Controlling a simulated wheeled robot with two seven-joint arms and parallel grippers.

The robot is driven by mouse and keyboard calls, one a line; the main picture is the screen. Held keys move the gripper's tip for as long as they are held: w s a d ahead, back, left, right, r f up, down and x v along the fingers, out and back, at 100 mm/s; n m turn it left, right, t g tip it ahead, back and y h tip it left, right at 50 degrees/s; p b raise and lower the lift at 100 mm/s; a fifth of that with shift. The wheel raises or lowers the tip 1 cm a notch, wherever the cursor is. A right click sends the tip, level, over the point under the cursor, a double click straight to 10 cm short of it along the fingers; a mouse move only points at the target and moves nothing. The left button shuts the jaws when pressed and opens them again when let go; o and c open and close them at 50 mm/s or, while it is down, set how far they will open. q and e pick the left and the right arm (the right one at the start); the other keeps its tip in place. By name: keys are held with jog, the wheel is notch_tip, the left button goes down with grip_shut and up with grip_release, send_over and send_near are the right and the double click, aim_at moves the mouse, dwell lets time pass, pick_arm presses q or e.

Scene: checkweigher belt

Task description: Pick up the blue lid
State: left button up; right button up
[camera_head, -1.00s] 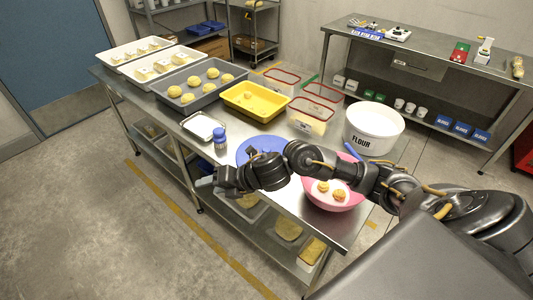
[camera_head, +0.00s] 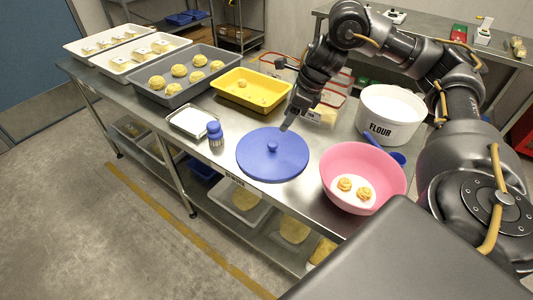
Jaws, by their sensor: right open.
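The blue lid (camera_head: 258,163), a round disc with a small knob in its middle, lies flat on the steel table (camera_head: 237,190) near its front edge. My left gripper is not in view.
A pink bowl (camera_head: 331,165) with two pastry-like pieces stands right of the lid, a white FLOUR tub (camera_head: 388,132) behind it. A blue-capped jar (camera_head: 215,136) and small tray (camera_head: 189,122) are left.

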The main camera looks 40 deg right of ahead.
send_over(273, 143)
jog(key=s+d, duration=0.2)
notch_tip(273, 143, down, 5)
jog(key=shift+s+a+r+b, duration=0.1)
jog(key=shift+b, duration=0.2)
jog(key=shift+f, duration=0.3)
jog(key=shift+w+a+f, duration=0.1)
jog(key=shift+w+a, duration=0.05)
jog(key=shift+w, duration=0.05)
jog(key=shift+a+f, duration=0.1)
jog(key=shift+f, duration=0.15)
jog(key=p+x, duration=0.1)
jog(key=x, duration=0.2)
jog(key=shift+a+f, duration=0.1)
jog(key=shift+f, duration=0.25)
jog(key=shift+w+f, duration=0.15)
jog(key=shift+f, duration=0.2)
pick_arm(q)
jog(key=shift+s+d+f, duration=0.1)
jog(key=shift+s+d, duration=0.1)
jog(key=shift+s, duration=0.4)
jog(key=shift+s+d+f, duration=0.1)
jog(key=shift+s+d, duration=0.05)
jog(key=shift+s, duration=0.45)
